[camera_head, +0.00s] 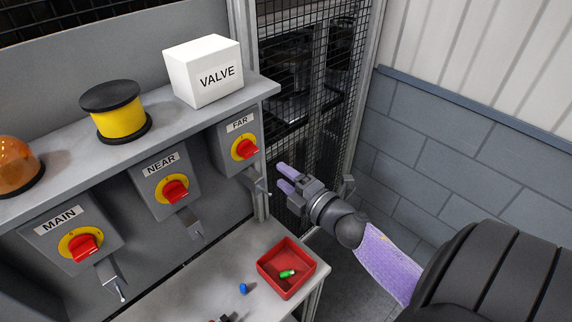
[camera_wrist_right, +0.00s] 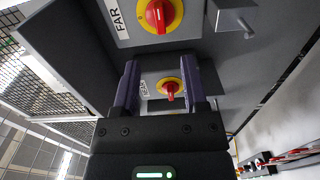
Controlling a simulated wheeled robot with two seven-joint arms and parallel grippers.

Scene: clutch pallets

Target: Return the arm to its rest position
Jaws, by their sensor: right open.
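My right gripper (camera_head: 284,178) is in the head view, right of the FAR switch box (camera_head: 234,134) and apart from it. Its two purple-grey fingers are spread, with nothing between them. In the right wrist view my right gripper (camera_wrist_right: 159,90) shows both fingers parallel and apart. Between them, farther off, is the NEAR switch (camera_wrist_right: 170,88), a red knob on a yellow disc. The FAR switch (camera_wrist_right: 160,14) is at the top of that view. My left gripper does not show in the head view.
Below is a grey bench with a red tray (camera_head: 307,270) holding a green piece (camera_head: 287,273). A blue piece (camera_head: 243,288) lies beside it. A MAIN switch box (camera_head: 70,231) is at left. A white VALVE box (camera_head: 204,70) and yellow spool (camera_head: 119,120) stand on the shelf. A mesh fence (camera_head: 330,90) is behind.

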